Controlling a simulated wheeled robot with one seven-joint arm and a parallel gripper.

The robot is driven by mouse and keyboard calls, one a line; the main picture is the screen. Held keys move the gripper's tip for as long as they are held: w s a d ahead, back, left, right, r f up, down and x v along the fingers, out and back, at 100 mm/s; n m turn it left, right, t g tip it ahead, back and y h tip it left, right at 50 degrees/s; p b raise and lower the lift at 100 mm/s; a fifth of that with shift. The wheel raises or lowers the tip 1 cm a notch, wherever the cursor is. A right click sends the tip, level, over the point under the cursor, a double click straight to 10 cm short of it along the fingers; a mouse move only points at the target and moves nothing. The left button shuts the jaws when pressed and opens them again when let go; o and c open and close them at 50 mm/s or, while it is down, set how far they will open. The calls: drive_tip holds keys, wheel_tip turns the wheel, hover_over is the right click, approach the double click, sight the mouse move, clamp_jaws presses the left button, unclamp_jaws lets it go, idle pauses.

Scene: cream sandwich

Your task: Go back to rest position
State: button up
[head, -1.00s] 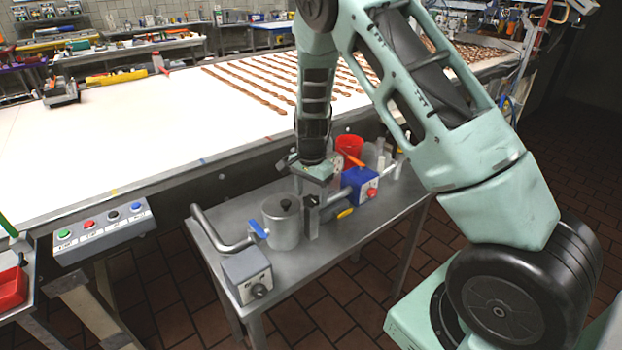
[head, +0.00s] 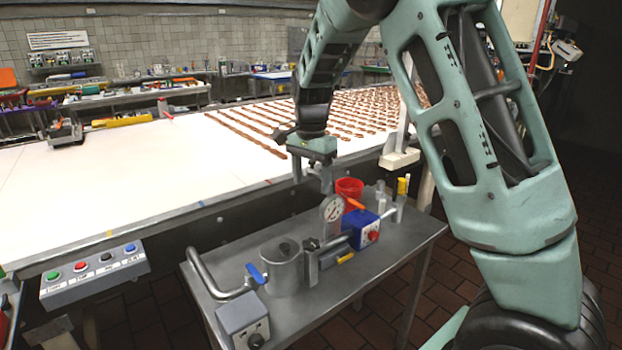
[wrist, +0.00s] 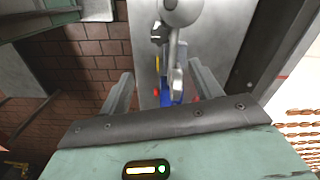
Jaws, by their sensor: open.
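My gripper (head: 312,176) hangs above the far side of the small steel table (head: 232,262). Its fingers point down and are apart with nothing between them. In the wrist view the gripper (wrist: 163,95) shows two spread fingers, with the table and its equipment beyond.
A blue box (head: 360,230) with a red knob, a red cup (head: 349,187) and bottles (head: 401,190) crowd the table's back right. A long white conveyor (head: 160,175) with brown rows runs behind. A button panel (head: 95,274) is at left. Tiled floor is clear at right.

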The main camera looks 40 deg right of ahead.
drive_tip(key=shift+r, duration=0.1)
idle(0.5)
drive_tip(key=s+a+n+y, duration=0.1)
drive_tip(key=s+a+n, duration=0.45)
drive_tip(key=a, duration=0.35)
drive_tip(key=s+a+n, duration=0.5)
drive_tip(key=s+a, duration=0.1)
drive_tip(key=a, duration=0.4)
drive_tip(key=s+a+f+n, duration=0.1)
drive_tip(key=s+a+n, duration=0.2)
drive_tip(key=s+n, duration=0.3)
drive_tip(key=s+a+f+n, duration=0.1)
drive_tip(key=s+a+n, duration=0.3)
drive_tip(key=s, duration=0.9)
drive_tip(key=shift+s+n, duration=0.2)
drive_tip(key=shift+n, duration=0.75)
